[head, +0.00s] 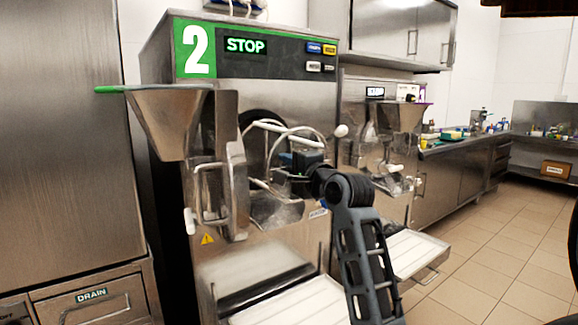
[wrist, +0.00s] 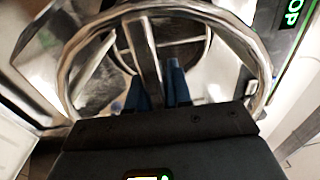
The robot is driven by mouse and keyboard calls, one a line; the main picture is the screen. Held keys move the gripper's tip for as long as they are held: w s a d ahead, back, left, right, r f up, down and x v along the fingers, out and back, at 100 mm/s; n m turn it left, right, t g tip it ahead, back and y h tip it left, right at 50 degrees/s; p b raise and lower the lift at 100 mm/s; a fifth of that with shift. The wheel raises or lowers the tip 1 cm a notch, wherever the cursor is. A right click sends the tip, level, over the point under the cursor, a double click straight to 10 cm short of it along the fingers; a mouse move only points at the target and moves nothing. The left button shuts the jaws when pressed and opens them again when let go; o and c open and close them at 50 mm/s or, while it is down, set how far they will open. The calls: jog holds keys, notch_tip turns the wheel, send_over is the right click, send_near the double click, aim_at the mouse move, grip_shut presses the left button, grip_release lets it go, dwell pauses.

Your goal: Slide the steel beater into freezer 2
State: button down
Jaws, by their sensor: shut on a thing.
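Freezer 2 (head: 275,92) has a green "2" panel and a STOP display. Its front door with the hopper (head: 170,115) is swung open to the left. The dark round barrel mouth (head: 258,118) shows behind the beater. The steel beater (head: 268,125), a frame of curved bars, is in front of the mouth; I cannot tell how far any part reaches inside. My gripper (head: 290,172) is shut on the beater. In the wrist view the beater's ring and central bar (wrist: 143,50) fill the upper middle, with the blue fingertips (wrist: 162,88) at the bar.
A second machine (head: 375,125) stands to the right of freezer 2. White drip trays (head: 290,303) lie low in front. A cabinet with a DRAIN drawer (head: 92,297) is at the left. The tiled floor (head: 490,265) on the right is clear.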

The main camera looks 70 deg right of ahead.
dwell(0.4)
jog(key=shift+p+x, duration=0.4)
jog(key=shift+x, duration=2.45)
jog(key=shift+w, duration=0.2)
jog(key=shift+x, duration=3.85)
jog(key=shift+w+a+f, duration=0.1)
jog(key=shift+w+f, duration=0.05)
jog(key=shift+w, duration=0.05)
jog(key=shift+f+x, duration=0.1)
jog(key=shift+x, duration=1.8)
jog(key=shift+f+x, duration=0.15)
jog(key=shift+x, duration=1.75)
jog(key=shift+w, duration=0.2)
jog(key=shift+f, duration=0.35)
